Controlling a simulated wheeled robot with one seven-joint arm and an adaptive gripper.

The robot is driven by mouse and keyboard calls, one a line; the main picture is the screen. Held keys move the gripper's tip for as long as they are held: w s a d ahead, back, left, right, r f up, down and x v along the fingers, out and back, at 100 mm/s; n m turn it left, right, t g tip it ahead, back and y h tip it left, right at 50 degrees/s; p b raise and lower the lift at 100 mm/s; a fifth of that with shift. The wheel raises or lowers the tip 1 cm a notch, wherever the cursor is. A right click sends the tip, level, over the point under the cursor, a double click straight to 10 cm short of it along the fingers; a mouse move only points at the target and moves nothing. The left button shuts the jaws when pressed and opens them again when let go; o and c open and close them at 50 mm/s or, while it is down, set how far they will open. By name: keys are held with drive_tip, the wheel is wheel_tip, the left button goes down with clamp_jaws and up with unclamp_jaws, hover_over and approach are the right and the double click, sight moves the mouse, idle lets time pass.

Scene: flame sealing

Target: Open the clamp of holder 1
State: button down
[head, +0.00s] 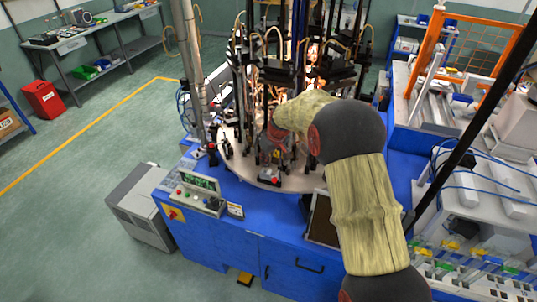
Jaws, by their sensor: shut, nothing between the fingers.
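My arm reaches from the lower right to the round turntable (250,172) of the sealing machine. My gripper (270,158) is small and dark at the front of the turntable, below my wrist. It is shut with nothing in it, close to a dark holder at the front rim, which has a red spot (274,180). I cannot tell whether they touch. Several dark holders with clamps stand around the turntable. No number can be read, so I cannot tell which is holder 1, nor whether its clamp is open or shut. My wrist and forearm hide part of the turntable's right side.
The blue machine cabinet (225,225) carries a control box (195,196) at the front left. Upright rods, hoses and burners crowd the space above the turntable. A grey vertical pipe (192,75) rises on the left. A white machine with an orange frame (425,55) stands to the right.

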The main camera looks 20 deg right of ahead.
drive_tip(key=shift+s+d+f, duration=0.3)
drive_tip(key=shift+s+f, duration=0.4)
drive_tip(key=shift+s, duration=0.05)
drive_tip(key=shift+s+d+f, duration=0.3)
drive_tip(key=shift+s+f, duration=0.4)
drive_tip(key=shift+s, duration=0.05)
drive_tip(key=shift+s+d+f+n+y+b, duration=0.1)
drive_tip(key=shift+s+d+n+y+b, duration=0.1)
drive_tip(key=shift+n+b, duration=0.5)
drive_tip(key=shift+s+d+n+y+b, duration=0.15)
drive_tip(key=shift+n+b, duration=0.25)
drive_tip(key=shift+b, duration=0.5)
drive_tip(key=n+b, duration=0.1)
drive_tip(key=b, duration=0.1)
drive_tip(key=s+n+g+b, duration=0.1)
drive_tip(key=shift+d+f+n+y+b, duration=0.15)
drive_tip(key=shift+d+n+y+b, duration=0.15)
drive_tip(key=shift+y+b, duration=0.05)
drive_tip(key=d+n+g, duration=0.1)
drive_tip(key=n, duration=0.3)
drive_tip(key=d+n+g, duration=0.1)
drive_tip(key=d+n, duration=0.1)
drive_tip(key=n, duration=0.2)
drive_tip(key=d+n+g+y+b, duration=0.1)
drive_tip(key=d+n+g, duration=0.1)
drive_tip(key=n, duration=0.2)
drive_tip(key=shift+s+d+r, duration=0.15)
drive_tip(key=shift+s+r, duration=0.1)
drive_tip(key=shift+r, duration=0.05)
